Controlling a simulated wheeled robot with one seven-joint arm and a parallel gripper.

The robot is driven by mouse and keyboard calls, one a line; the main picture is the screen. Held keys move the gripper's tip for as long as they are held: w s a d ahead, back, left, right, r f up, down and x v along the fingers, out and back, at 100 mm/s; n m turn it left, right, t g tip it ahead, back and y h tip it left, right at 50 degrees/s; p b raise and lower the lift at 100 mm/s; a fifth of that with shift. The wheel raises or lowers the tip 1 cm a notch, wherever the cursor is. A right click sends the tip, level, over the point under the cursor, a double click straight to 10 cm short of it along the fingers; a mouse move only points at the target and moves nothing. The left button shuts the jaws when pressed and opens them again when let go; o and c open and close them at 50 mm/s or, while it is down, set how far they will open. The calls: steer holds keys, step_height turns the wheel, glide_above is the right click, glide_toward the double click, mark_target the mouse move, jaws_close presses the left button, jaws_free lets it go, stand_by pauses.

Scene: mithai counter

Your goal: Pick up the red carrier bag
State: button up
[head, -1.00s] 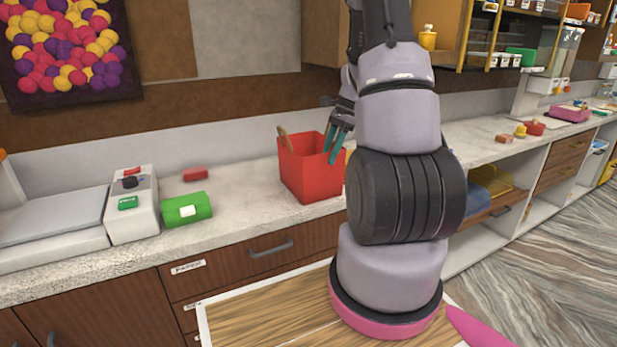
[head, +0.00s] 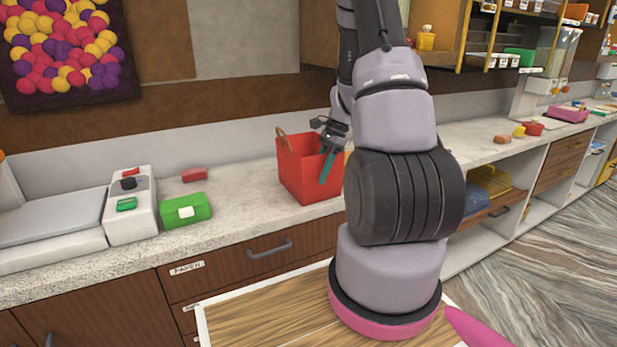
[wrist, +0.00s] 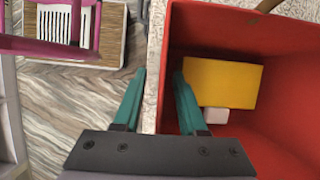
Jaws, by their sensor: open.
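The red carrier bag (head: 300,174) stands upright on the counter, open at the top, with a tan handle (head: 281,138) showing at its rim. In the wrist view the bag (wrist: 284,125) fills the right side, and a yellow block (wrist: 228,82) and a small white piece (wrist: 216,115) lie inside it. My gripper (head: 325,172) is at the bag's right side. In the wrist view its teal fingers (wrist: 158,92) are open, one on each side of the bag's near wall. I cannot tell whether they touch it. My arm hides the counter just right of the bag.
A green box (head: 186,211), a small red block (head: 194,175) and a scale (head: 131,204) stand left on the counter (head: 245,190). A wall cabinet (head: 425,70) hangs at the back right. Small coloured items lie farther right. The counter left of the bag has some free room.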

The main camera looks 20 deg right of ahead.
steer(key=shift+f, duration=0.1)
jaws_close()
stand_by(1.2)
